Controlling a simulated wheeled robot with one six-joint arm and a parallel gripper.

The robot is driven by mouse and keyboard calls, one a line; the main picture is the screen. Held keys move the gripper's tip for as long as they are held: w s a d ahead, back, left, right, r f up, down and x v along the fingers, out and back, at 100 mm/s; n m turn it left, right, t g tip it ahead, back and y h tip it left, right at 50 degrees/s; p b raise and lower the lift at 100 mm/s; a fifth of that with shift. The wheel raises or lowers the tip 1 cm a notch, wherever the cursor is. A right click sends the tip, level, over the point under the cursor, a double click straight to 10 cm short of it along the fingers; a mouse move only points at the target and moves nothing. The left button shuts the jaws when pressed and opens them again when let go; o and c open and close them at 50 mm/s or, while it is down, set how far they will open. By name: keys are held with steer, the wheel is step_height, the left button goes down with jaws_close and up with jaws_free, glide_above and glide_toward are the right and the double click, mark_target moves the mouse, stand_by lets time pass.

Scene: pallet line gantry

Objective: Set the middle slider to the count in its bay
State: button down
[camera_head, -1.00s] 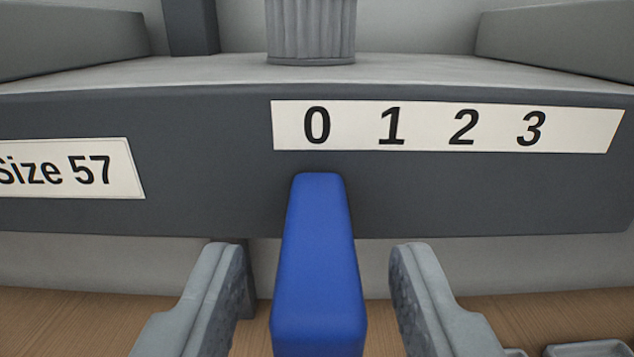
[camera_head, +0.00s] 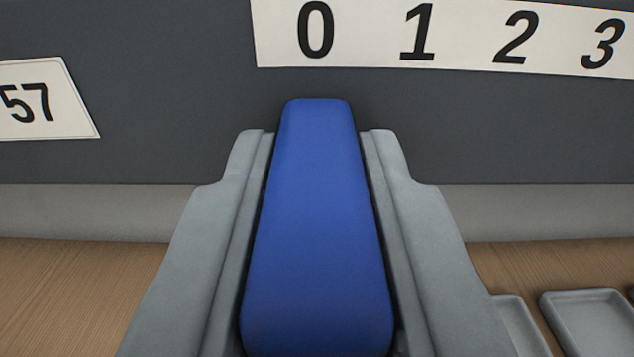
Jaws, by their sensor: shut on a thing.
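The blue slider (camera_head: 315,220) sticks out from the dark front panel (camera_head: 170,120), straight below the 0 of the number scale (camera_head: 450,35). The scale reads 0, 1, 2, 3 from left to right. My gripper (camera_head: 317,145) is shut on the blue slider, with one grey finger against each side of it. The bay above the panel is out of view now, so its contents are hidden.
A white label (camera_head: 45,100) ending in 57 is on the panel at the left. A wooden surface (camera_head: 80,290) lies below the panel. Grey shallow trays (camera_head: 590,320) lie at the lower right.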

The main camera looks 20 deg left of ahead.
steer(key=shift+w+d, duration=0.25)
steer(key=shift+d, duration=0.5)
steer(key=shift+w+d, duration=0.25)
steer(key=shift+d, duration=0.45)
steer(key=c, duration=1.3)
jaws_free()
steer(key=shift+s, duration=0.1)
steer(key=v, duration=1.7)
steer(key=shift+s, duration=0.1)
